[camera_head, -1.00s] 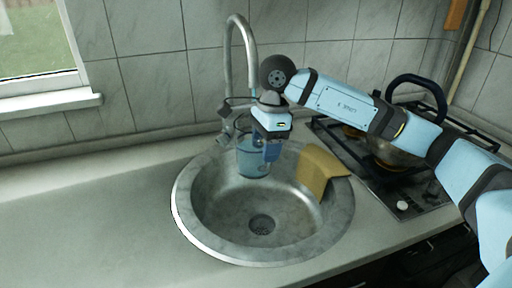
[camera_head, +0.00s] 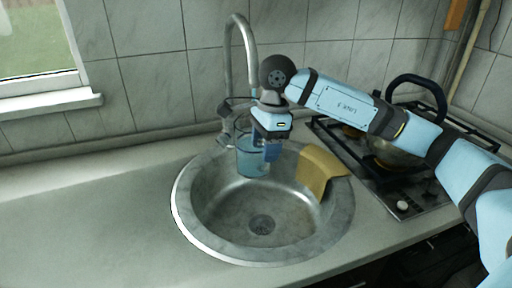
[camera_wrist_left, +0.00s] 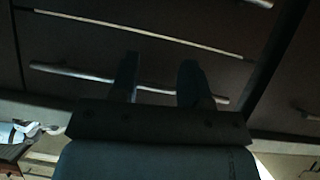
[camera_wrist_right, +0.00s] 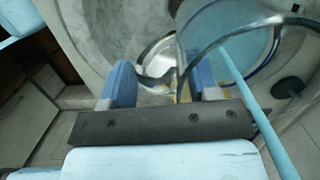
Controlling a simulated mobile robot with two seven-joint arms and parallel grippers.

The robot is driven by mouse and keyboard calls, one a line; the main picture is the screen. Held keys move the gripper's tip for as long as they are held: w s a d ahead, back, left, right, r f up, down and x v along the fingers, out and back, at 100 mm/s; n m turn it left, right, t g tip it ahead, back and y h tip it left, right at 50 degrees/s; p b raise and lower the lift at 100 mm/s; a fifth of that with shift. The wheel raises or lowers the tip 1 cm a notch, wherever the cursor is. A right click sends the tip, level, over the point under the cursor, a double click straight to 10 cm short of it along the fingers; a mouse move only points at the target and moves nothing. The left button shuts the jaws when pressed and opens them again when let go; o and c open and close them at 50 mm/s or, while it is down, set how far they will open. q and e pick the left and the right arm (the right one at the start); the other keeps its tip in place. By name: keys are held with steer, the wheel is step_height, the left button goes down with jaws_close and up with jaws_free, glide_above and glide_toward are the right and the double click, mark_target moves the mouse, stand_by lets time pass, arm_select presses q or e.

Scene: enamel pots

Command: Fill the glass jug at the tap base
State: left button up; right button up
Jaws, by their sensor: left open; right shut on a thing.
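The glass jug (camera_head: 247,160) stands upright under the tap (camera_head: 241,60) at the back of the round sink, with bluish water in it. My right gripper (camera_head: 270,150) is shut on the jug at its right side. In the right wrist view the jug (camera_wrist_right: 262,74) shows beyond my right fingers (camera_wrist_right: 163,82), and a thin blue water stream (camera_wrist_right: 245,90) runs across its rim. The tap base (camera_head: 226,122) is beside the jug. My left gripper (camera_wrist_left: 158,82) is open and empty in front of dark cabinet fronts; it is outside the head view.
The metal sink (camera_head: 215,225) has a yellow cloth (camera_head: 320,170) over its right rim. A kettle (camera_head: 395,152) sits on the hob (camera_head: 425,185) at right. The counter (camera_head: 90,220) to the left is clear. Drawer handles (camera_wrist_left: 70,72) are near my left gripper.

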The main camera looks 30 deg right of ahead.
stand_by(0.5)
steer(key=s+a, duration=0.5)
steer(key=a, duration=0.2)
steer(key=shift+s+a, duration=0.35)
steer(key=shift+a, duration=0.05)
stand_by(1.1)
